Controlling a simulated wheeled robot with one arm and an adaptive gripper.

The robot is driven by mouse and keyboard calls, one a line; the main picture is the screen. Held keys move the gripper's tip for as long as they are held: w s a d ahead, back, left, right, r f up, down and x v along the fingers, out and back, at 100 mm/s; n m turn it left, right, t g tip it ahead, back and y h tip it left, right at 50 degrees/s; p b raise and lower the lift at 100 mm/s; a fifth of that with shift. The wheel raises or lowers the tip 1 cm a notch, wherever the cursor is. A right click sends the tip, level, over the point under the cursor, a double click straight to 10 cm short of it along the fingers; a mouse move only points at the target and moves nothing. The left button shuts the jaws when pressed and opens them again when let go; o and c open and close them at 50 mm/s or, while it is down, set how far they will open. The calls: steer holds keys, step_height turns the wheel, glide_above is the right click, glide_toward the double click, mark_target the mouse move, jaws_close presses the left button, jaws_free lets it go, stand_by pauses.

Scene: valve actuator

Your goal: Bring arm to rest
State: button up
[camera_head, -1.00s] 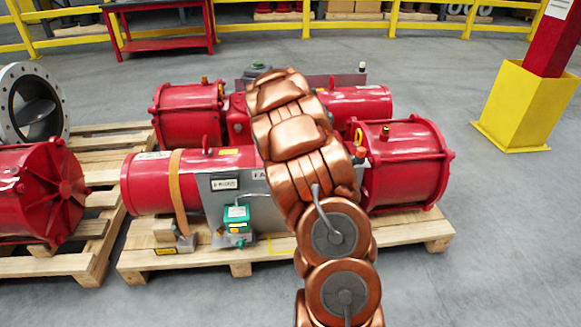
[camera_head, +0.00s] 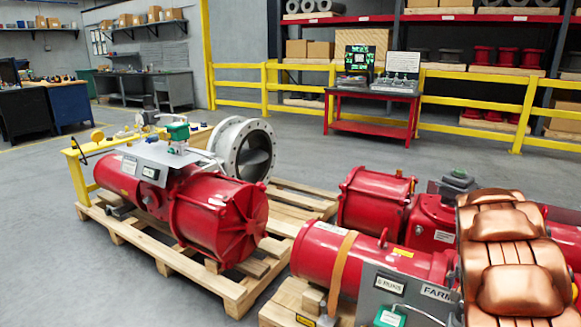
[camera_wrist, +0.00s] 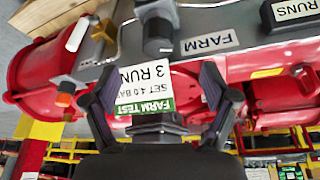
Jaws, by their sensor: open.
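My gripper (camera_wrist: 158,88) shows in the wrist view with its two dark fingers spread apart and nothing clasped between them. Beyond the fingers is a red actuator (camera_wrist: 35,65) with a grey panel marked FARM. A white and green tag (camera_wrist: 140,88) reading FARM TEST, SET 4.0 BAR, 3 RUNS shows between the fingers; I cannot tell how far it is from them. In the head view my copper arm stands at the right edge, in front of the red actuator (camera_head: 320,250) on the right pallet. My gripper is out of that view.
A second red actuator (camera_head: 225,215) lies on the left wooden pallet (camera_head: 165,255), with a grey flanged valve (camera_head: 243,148) behind it. A red table (camera_head: 374,95) with a screen stands by the yellow railing (camera_head: 480,105). The floor at the left is clear.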

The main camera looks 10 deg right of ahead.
steer(key=s+a+r+n+g+y, duration=0.1)
steer(key=s+a+r+n, duration=0.15)
steer(key=s+a, duration=0.45)
steer(key=s+a+r+n+g+y, duration=0.1)
steer(key=s+a+r, duration=0.25)
steer(key=a, duration=0.65)
steer(key=s+a+r+n+y, duration=0.1)
steer(key=s+a+r+n, duration=0.1)
steer(key=s+a, duration=0.55)
steer(key=s+a+r+n+g, duration=0.1)
steer(key=s+a+n+g, duration=0.35)
steer(key=s+a, duration=1.05)
step_height(320, 180, up, 26)
steer(key=s+d+n+t+p, duration=0.1)
steer(key=s+d+t+p, duration=0.1)
steer(key=p, duration=2.2)
steer(key=shift+s+f+y+p, duration=0.2)
steer(key=shift+s+y+p, duration=0.05)
steer(key=shift+y+p, duration=0.1)
steer(key=shift+t, duration=0.25)
